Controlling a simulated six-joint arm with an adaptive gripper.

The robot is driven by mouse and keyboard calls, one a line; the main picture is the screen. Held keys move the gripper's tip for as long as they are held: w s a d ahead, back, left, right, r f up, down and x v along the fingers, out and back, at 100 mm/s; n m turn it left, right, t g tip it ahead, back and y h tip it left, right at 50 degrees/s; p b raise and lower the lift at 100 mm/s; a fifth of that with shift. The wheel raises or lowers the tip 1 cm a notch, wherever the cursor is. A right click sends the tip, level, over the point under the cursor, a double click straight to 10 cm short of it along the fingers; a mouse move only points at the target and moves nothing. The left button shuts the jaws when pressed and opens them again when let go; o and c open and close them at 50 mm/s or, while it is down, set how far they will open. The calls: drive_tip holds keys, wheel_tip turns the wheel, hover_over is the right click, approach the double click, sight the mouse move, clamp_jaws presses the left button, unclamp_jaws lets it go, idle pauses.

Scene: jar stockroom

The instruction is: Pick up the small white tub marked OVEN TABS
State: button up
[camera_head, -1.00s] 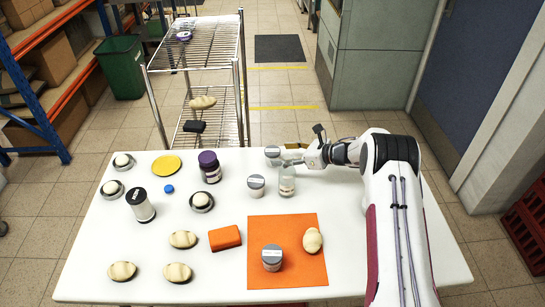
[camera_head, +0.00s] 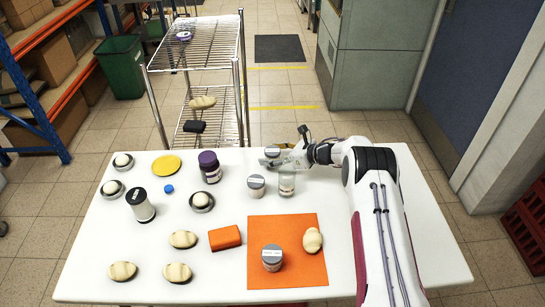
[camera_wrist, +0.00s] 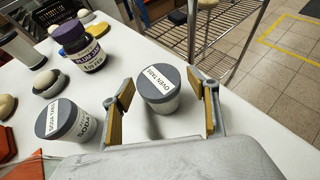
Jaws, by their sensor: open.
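The small white tub marked OVEN TABS (camera_wrist: 165,103) has a grey lid and stands upright on the white table. In the wrist view it sits between the two open fingers of my gripper (camera_wrist: 162,78), with a gap visible on each side. In the head view the tub (camera_head: 271,152) is at the far edge of the table, and my gripper (camera_head: 287,150) reaches it from the right, partly covering it. I cannot tell the fingers' exact height against the tub.
A purple-lidded jar (camera_head: 209,168) stands further left. Another grey-lidded tub (camera_head: 271,258) is on the orange mat (camera_head: 288,228). A wire rack (camera_head: 200,60) stands behind the table.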

sight(272, 150)
drive_tip(key=c, duration=1.4)
drive_tip(key=shift+o, duration=0.2)
drive_tip(key=shift+r, duration=0.15)
drive_tip(key=shift+r, duration=4.9)
